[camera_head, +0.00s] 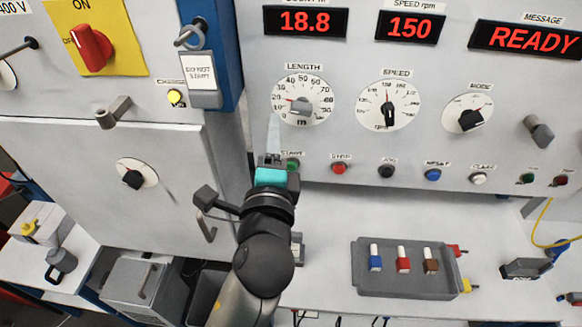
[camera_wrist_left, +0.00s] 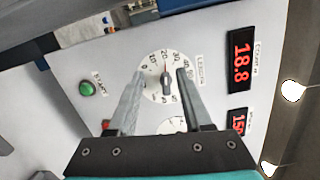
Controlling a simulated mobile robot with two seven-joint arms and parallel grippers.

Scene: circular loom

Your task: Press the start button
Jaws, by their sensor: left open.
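The green start button (camera_head: 292,164) is on the grey panel at the left end of a row of buttons. In the head view it shows just right of my left gripper (camera_head: 273,125) and is partly hidden by it. In the left wrist view the green start button (camera_wrist_left: 86,88) shows clear, left of the fingers, beside its label. My left gripper (camera_wrist_left: 158,76) is open and empty. Its fingers point toward the length dial (camera_wrist_left: 166,78). I cannot tell how far the tips are from the panel. My right gripper is not in view.
The red stop button (camera_head: 339,168) and several other buttons run to the right. The speed dial (camera_head: 390,104) and mode dial (camera_head: 469,113) are above. A grey tray (camera_head: 390,284) with coloured pieces sits on the shelf below. The message display (camera_head: 527,40) reads READY.

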